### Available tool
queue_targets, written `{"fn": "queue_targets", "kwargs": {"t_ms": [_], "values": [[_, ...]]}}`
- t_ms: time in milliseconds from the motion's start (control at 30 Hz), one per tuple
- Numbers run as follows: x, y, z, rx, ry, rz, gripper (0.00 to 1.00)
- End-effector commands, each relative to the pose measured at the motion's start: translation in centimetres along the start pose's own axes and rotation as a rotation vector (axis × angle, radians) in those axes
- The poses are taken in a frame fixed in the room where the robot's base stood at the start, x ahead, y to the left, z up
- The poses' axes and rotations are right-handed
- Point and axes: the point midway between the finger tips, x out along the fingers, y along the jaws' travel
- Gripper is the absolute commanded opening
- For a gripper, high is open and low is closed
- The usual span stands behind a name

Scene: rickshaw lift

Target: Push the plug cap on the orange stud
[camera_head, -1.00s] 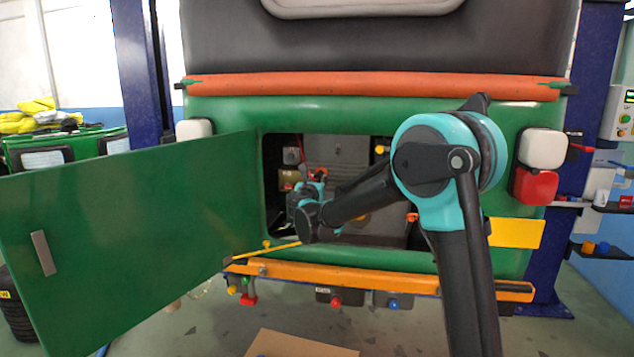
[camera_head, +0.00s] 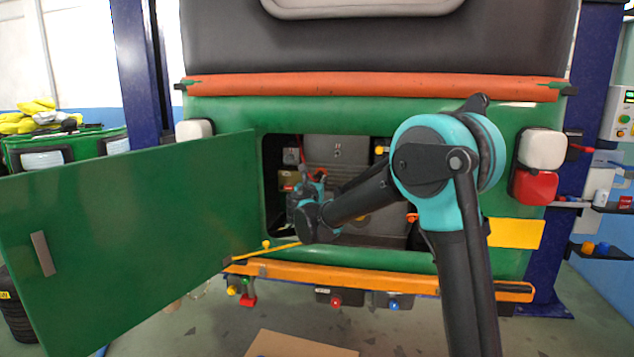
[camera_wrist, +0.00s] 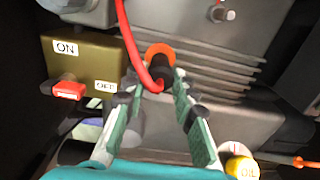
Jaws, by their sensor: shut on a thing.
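The plug cap (camera_wrist: 166,75) is a dark piece on a red cable (camera_wrist: 126,40), seen between my fingertips in the wrist view. My gripper (camera_wrist: 158,92) is shut on it. An orange ring, taken as the orange stud (camera_wrist: 158,50), shows just behind the cap on the grey ribbed housing. The cap covers part of it, and I cannot tell whether the cap touches it or is seated. In the head view my gripper (camera_head: 310,182) is inside the open compartment, and my arm hides the cap and stud.
A switch box (camera_wrist: 85,65) marked ON and OFF, with a red switch, sits left of the stud. A yellow oil cap (camera_wrist: 242,168) is at lower right. The green door (camera_head: 130,225) stands open left. A yellow rod (camera_head: 265,250) crosses the compartment's lower left edge.

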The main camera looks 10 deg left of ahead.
Motion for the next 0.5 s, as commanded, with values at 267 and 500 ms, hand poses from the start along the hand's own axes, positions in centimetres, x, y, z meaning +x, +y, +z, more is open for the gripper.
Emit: {"fn": "queue_targets", "kwargs": {"t_ms": [267,500], "values": [[0.29,0.0,0.0,0.0,0.0,0.0,0.01],[0.41,0.0,0.01,0.0,0.0,0.0,0.01]]}}
